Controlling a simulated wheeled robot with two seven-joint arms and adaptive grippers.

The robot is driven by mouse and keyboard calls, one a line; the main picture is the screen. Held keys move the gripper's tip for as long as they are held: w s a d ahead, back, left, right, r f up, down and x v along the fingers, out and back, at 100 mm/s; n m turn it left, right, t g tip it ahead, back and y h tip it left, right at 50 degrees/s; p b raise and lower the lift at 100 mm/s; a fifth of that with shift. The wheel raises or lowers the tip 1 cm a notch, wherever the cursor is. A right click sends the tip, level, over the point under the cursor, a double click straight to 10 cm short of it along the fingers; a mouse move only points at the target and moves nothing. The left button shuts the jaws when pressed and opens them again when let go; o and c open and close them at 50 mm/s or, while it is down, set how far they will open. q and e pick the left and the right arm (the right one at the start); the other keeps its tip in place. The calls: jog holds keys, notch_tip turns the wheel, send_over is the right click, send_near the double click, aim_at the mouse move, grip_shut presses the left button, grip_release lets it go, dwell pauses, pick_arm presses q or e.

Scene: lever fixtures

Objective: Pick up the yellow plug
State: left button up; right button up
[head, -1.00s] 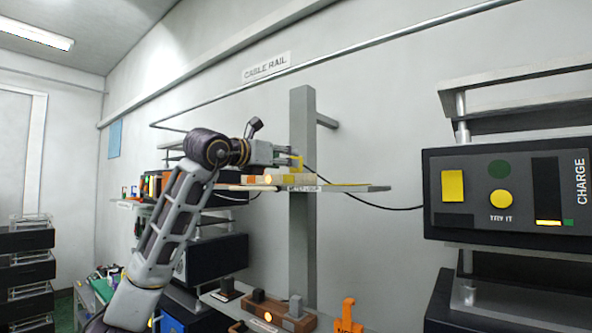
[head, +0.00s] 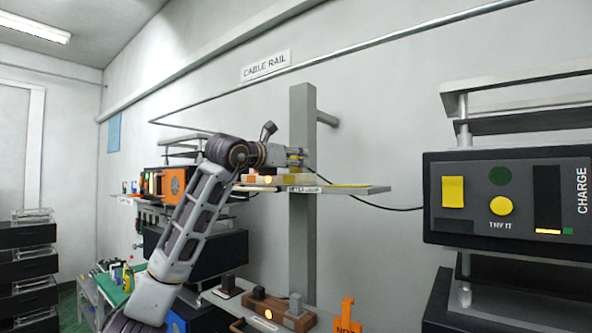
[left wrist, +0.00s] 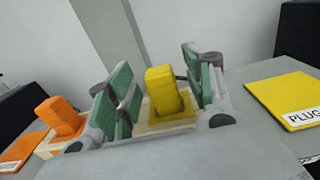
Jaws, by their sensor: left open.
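The yellow plug (left wrist: 163,92) stands upright in a pale wooden base in the left wrist view. My left gripper (head: 299,157) is open at the shelf in the head view. In the left wrist view, the green-padded fingers of my left gripper (left wrist: 158,68) stand on either side of the plug, with gaps showing. In the head view I cannot make out the yellow plug clearly behind the gripper. My right gripper is in neither view.
An orange plug (left wrist: 60,115) stands in its own base left of the gripper. A yellow mat labelled PLUG (left wrist: 285,98) lies to the right on the shelf (head: 375,190). A grey post (head: 302,240) rises behind the shelf. A black CHARGE panel (head: 480,195) is at right.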

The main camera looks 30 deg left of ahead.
pick_arm(q)
jog(key=c, duration=1.1)
jog(key=shift+r, duration=0.15)
jog(key=shift+r, duration=4.85)
